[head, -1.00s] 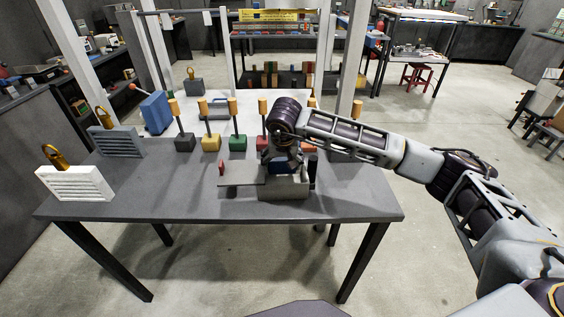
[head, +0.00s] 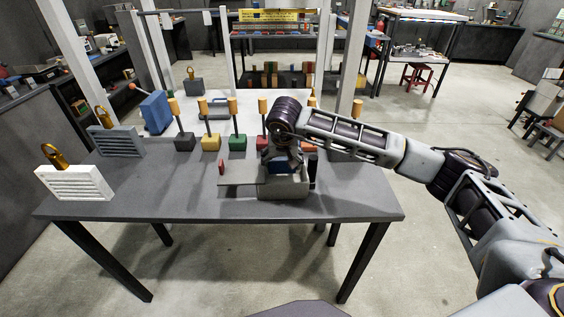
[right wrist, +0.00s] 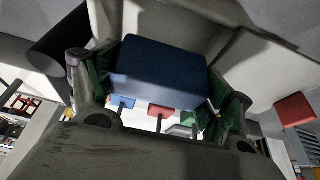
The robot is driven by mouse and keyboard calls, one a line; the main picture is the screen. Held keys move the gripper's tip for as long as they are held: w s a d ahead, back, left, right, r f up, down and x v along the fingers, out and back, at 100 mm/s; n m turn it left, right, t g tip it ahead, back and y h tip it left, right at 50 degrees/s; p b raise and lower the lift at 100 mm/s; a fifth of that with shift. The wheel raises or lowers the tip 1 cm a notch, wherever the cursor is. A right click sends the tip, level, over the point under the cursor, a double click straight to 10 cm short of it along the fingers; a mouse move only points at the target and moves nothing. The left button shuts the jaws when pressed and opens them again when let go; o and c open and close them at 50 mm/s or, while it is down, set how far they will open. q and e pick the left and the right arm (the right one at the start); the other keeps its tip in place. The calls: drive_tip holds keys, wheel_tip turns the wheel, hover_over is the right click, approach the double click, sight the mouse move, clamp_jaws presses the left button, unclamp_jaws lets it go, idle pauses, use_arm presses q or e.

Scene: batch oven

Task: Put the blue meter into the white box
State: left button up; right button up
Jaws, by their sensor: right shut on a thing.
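My right gripper (head: 283,170) points down at a small pale grey-white box (head: 285,190) near the front middle of the grey table. In the right wrist view, a dark blue block, the blue meter (right wrist: 160,72), sits between the green-padded fingers of my right gripper (right wrist: 160,92), which is shut on it. Pale surfaces surround the meter there. My wrist hides much of the box opening in the head view, so how deep the meter sits is unclear. My left gripper is not in view.
The grey table (head: 150,205) has free room at its front left. A flat grey plate (head: 238,182) juts left from the box. Several coloured blocks with upright posts, such as a green one (head: 238,144), stand behind. A white louvred block (head: 78,184) is at the left end.

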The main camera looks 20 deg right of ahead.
idle(0.4)
idle(0.5)
drive_tip(key=shift+f, duration=0.1)
idle(0.4)
drive_tip(key=shift+f+b, duration=0.2)
drive_tip(key=shift+b, duration=0.2)
drive_tip(key=shift+f, duration=0.2)
idle(0.4)
drive_tip(key=shift+s+f+b, duration=0.1)
drive_tip(key=shift+f+b, duration=0.2)
drive_tip(key=shift+b, duration=0.05)
idle(0.3)
